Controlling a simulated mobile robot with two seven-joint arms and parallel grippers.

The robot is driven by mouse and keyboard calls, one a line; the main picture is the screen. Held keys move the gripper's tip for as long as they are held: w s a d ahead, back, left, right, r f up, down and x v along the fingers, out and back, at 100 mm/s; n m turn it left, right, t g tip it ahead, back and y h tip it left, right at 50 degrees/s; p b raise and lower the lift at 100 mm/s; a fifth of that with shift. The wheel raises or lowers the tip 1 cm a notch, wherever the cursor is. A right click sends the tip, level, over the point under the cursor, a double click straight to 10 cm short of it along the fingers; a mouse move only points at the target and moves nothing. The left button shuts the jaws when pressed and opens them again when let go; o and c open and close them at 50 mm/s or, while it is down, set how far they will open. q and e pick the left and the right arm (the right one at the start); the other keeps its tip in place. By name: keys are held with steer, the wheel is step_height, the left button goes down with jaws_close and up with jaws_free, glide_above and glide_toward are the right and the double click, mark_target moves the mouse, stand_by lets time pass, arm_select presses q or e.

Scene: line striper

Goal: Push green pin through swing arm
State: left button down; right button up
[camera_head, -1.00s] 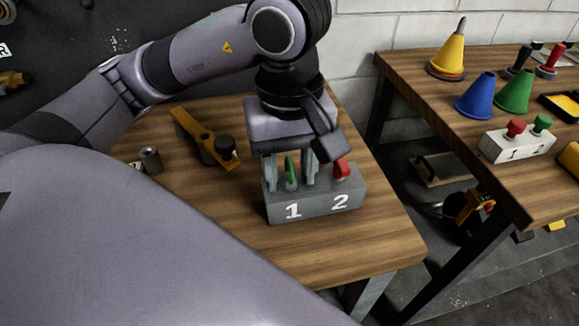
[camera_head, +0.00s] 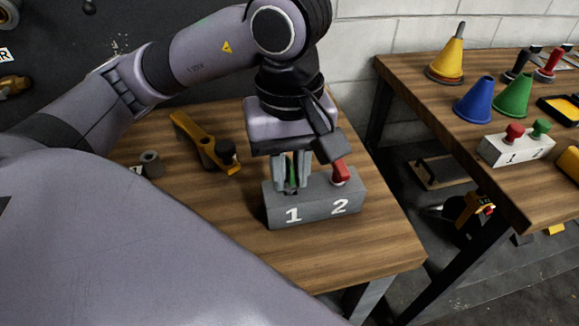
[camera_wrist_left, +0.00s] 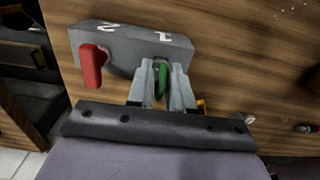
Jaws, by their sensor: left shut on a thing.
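The green pin (camera_wrist_left: 159,83) stands in slot 1 of the grey block (camera_head: 314,206), mostly hidden by the fingers in the head view. My left gripper (camera_head: 291,184) is shut on the green pin, just above the block; it also shows in the left wrist view (camera_wrist_left: 160,85). A red pin (camera_head: 340,172) stands in slot 2, beside the fingers. A yellow arm-like part with a black knob (camera_head: 197,142), which may be the swing arm, lies on the table left of the block. My right gripper is not in view.
A small grey cylinder (camera_head: 151,163) stands on the wooden table (camera_head: 235,225) at left. A second table (camera_head: 420,85) on the right holds cones and a white block (camera_head: 515,149) with red and green pins. The front of the near table is clear.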

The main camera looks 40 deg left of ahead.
arm_select(q)
steer(key=shift+r, duration=0.35)
steer(key=shift+r+p, duration=2.4)
steer(key=shift+r, duration=0.7)
steer(key=shift+w, duration=0.1)
